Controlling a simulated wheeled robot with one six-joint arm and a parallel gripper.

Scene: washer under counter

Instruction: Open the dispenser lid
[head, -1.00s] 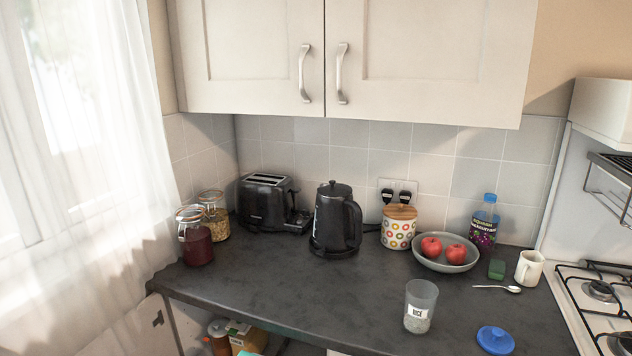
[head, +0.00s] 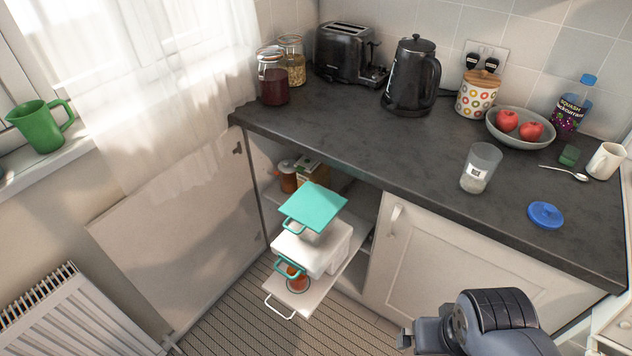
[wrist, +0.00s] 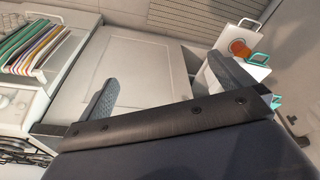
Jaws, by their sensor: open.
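The dispenser (head: 335,250) is a white box low in the open cupboard under the counter in the head view. A flat teal lid (head: 313,205) with a handle at its front left sits above it; I cannot tell whether it is raised or seated. A second teal handle (head: 288,268) shows lower at the front. In the wrist view, a white box with teal parts (wrist: 240,48) shows at the upper right, beyond the right finger. My gripper (wrist: 165,92) is open, with nothing seen between its fingers. In the head view my arm is at the bottom right, apart from the dispenser.
A white pull-out shelf (head: 305,298) with a wire handle sticks out below the dispenser. The open cupboard door (head: 185,240) stands to its left, a closed door (head: 450,250) to its right. A radiator (head: 55,310) is at far left. The counter (head: 350,125) is above.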

